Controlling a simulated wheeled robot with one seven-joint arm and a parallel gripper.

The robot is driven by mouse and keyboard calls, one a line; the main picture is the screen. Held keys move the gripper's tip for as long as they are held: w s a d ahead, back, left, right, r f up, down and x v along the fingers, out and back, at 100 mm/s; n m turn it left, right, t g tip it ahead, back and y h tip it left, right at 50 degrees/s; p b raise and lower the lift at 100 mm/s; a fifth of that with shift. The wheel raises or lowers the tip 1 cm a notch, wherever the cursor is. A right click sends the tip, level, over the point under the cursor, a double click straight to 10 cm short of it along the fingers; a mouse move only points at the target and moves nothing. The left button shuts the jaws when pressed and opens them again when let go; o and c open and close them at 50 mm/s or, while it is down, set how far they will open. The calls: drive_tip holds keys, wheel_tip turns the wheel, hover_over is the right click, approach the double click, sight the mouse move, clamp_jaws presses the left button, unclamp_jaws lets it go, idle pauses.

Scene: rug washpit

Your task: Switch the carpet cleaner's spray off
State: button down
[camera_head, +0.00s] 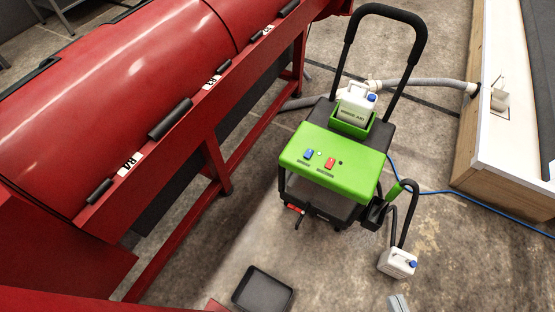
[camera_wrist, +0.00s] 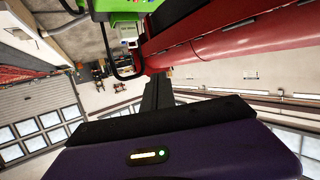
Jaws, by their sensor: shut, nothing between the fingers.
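The carpet cleaner has a green top panel (camera_head: 345,176) and a black push handle (camera_head: 350,38), and stands upright right of centre in the head view. On the panel are a blue switch (camera_head: 308,154) and a red switch (camera_head: 330,163), with a small pale light (camera_head: 319,153) between them. The labels below the switches are too small to read. I cannot tell which way either switch is tipped. My gripper (camera_wrist: 158,78) is shut and empty in the wrist view, its dark fingers together. Green parts of the cleaner (camera_wrist: 125,5) show at that view's top edge, apart from the fingers.
A long red machine (camera_head: 130,80) borders the left. A black tray (camera_head: 262,290) lies in front. A grey hose (camera_head: 425,83) and blue cable (camera_head: 440,191) run right, towards a wood-sided platform (camera_head: 505,190).

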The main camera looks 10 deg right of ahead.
drive_tip(key=shift+s+a, duration=0.1)
drive_tip(key=shift+a, duration=0.5)
drive_tip(key=w+a+f+g+h+b, duration=0.1)
drive_tip(key=w+f+b, duration=0.4)
drive_tip(key=w+f, duration=0.8)
drive_tip(key=w+f+g+b, duration=0.2)
drive_tip(key=w+f+b, duration=0.55)
drive_tip(key=f, duration=1.05)
drive_tip(key=w+a+f+m+h+b, duration=0.2)
drive_tip(key=w+m+h+b, duration=0.1)
drive_tip(key=w, duration=1.3)
drive_tip(key=w+a+r+m+h+b, duration=0.3)
drive_tip(key=w+r, duration=0.3)
drive_tip(key=w, duration=0.3)
drive_tip(key=shift+w+r+m+g+h+b, duration=0.15)
drive_tip(key=shift+w+m+g+h+b, duration=0.2)
drive_tip(key=shift+m+h+b, duration=0.2)
